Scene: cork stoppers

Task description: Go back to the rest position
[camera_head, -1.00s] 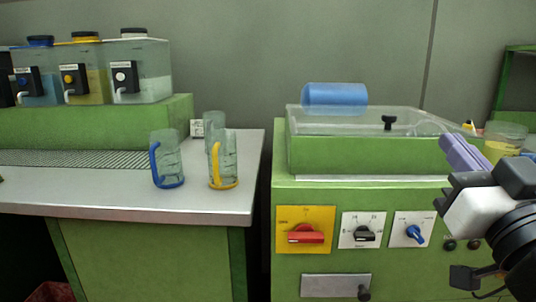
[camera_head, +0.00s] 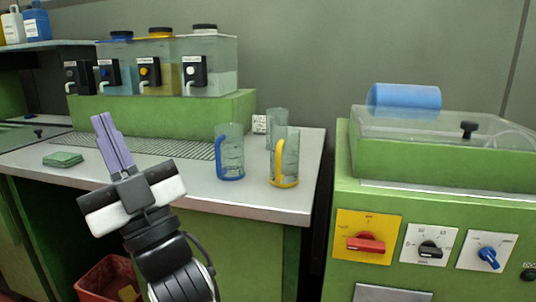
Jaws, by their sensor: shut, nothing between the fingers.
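My gripper (camera_head: 103,118) is in the left part of the head view, raised in front of the counter. Its purple fingers are together, pointing up, with nothing between them. The black and white wrist and the dark arm below it run down to the bottom edge. The fingers overlap the counter and the green dispenser base in the picture. I cannot tell how far they are from these.
The metal counter (camera_head: 262,204) holds a blue-handled jug (camera_head: 230,150), a yellow-handled jug (camera_head: 286,155), another clear jug (camera_head: 275,125) and a green sponge (camera_head: 62,159). A green machine (camera_head: 400,210) with knobs stands right. A red bin (camera_head: 92,284) is below.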

